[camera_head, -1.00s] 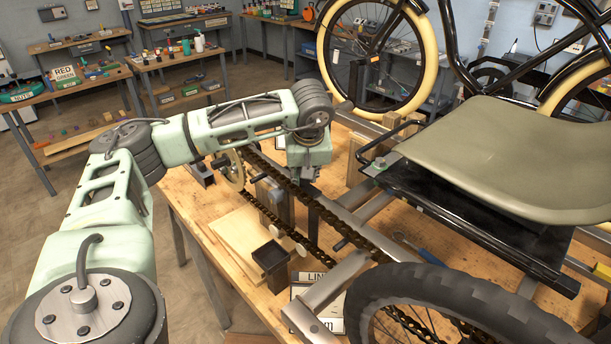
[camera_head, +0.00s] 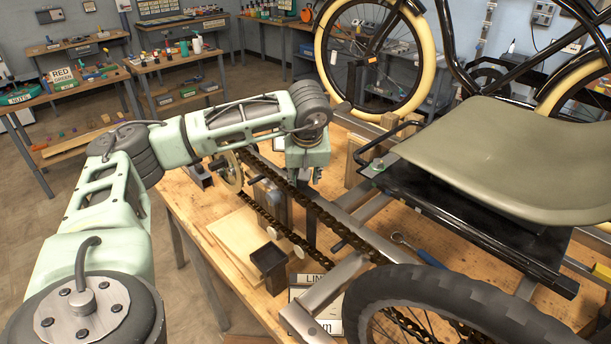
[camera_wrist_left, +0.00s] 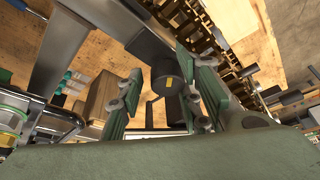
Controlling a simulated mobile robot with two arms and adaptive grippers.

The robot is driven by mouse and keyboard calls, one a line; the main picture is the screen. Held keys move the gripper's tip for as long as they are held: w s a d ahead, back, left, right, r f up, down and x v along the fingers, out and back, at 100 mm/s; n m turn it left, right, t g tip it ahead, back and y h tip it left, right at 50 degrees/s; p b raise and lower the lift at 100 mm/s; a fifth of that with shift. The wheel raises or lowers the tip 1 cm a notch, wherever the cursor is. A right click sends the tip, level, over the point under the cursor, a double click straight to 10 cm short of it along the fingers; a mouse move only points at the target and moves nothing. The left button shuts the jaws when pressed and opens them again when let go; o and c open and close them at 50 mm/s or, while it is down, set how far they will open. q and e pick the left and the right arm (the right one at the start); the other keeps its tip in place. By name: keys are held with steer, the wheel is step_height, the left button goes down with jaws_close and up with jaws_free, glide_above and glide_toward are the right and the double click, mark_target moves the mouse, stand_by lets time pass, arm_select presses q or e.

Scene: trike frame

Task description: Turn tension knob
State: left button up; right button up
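The tension knob appears to be a dark cylinder with a small yellow mark (camera_wrist_left: 168,78), seen in the left wrist view. My left gripper (camera_wrist_left: 163,95) is open, with its green fingers on either side of this knob. The knob looks closer to the right finger, and I cannot tell whether they touch. In the head view my left gripper (camera_head: 306,172) points down at the trike frame beside the chain (camera_head: 300,195). There its wrist hides the knob and most of the fingers. My right gripper is not in view.
The black rear wheel (camera_head: 440,300) stands at the front right, and the olive seat (camera_head: 510,155) is at the right. Frame tubes crowd the gripper.

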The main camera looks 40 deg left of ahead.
arm_select(q)
steer(key=shift+w+d, duration=0.2)
